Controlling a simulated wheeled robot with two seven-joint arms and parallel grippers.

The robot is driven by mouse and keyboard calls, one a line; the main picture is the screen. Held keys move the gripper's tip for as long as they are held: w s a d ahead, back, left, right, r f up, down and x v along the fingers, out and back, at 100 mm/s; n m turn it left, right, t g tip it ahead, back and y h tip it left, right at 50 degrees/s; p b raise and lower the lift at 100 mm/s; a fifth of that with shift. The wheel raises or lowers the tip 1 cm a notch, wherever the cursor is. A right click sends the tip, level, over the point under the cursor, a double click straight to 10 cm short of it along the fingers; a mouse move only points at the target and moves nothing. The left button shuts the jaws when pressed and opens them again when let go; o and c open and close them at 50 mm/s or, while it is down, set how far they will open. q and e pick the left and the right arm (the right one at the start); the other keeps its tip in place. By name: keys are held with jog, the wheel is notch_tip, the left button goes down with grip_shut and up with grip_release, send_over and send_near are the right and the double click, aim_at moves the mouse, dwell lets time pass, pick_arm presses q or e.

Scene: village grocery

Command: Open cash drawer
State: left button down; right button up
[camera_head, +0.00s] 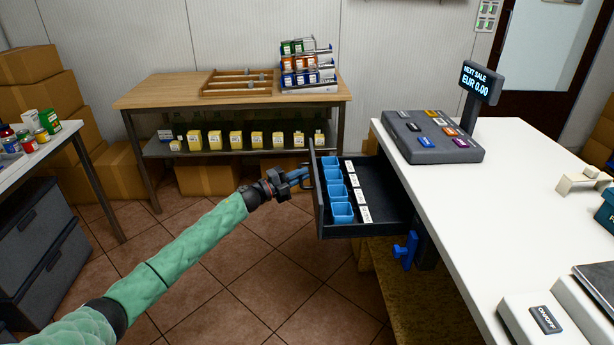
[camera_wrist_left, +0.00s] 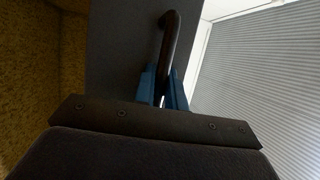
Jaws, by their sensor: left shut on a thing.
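The dark cash drawer (camera_head: 377,231) sticks out from under the white counter (camera_head: 450,215), pulled open to the left. Inside it are several blue cups (camera_head: 342,212) and a row of white labels. My left gripper (camera_head: 297,175) is at the drawer's front. Its blue fingers are shut on the drawer handle (camera_wrist_left: 171,40), a dark curved bar; the gripper also shows in the left wrist view (camera_wrist_left: 163,90). The grey drawer front (camera_wrist_left: 115,50) fills the area behind the handle there. My right gripper is not in view.
A cash register keypad (camera_head: 432,137) with a display (camera_head: 482,82) stands on the counter. A blue key-like part (camera_head: 405,250) sits below the drawer. A wooden table (camera_head: 180,92) with racks stands behind. Tiled floor (camera_head: 250,260) is clear left of the drawer.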

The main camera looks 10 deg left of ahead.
pick_arm(q)
jog(key=shift+f, duration=0.1)
jog(key=c, duration=1.7)
grip_release()
jog(key=shift+c, duration=0.2)
